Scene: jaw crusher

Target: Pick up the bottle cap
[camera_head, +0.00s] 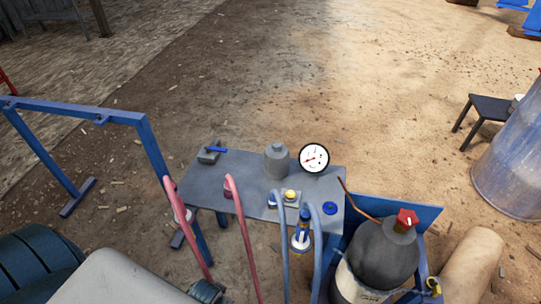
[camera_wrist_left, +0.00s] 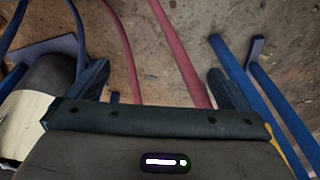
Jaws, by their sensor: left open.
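A small blue round piece with a darker middle, which looks like the bottle cap (camera_head: 329,208), lies flat on the grey table (camera_head: 225,172) near its front right corner. A grey bottle (camera_head: 277,160) stands upright towards the back of the table. My left gripper (camera_wrist_left: 158,88) shows in the left wrist view with its two dark fingers wide apart. It is open and empty, above brown ground, with red hoses passing between the fingers. I see neither the cap nor the table top clearly in that view. I cannot make out either gripper in the head view.
A pressure gauge (camera_head: 314,158) and a blue-handled tool (camera_head: 215,152) are on the table. A pad with a yellow button (camera_head: 290,195) sits left of the cap. Red hoses (camera_head: 245,235) and blue hoses (camera_head: 318,250) rise in front. A dark gas cylinder (camera_head: 383,255) stands at right.

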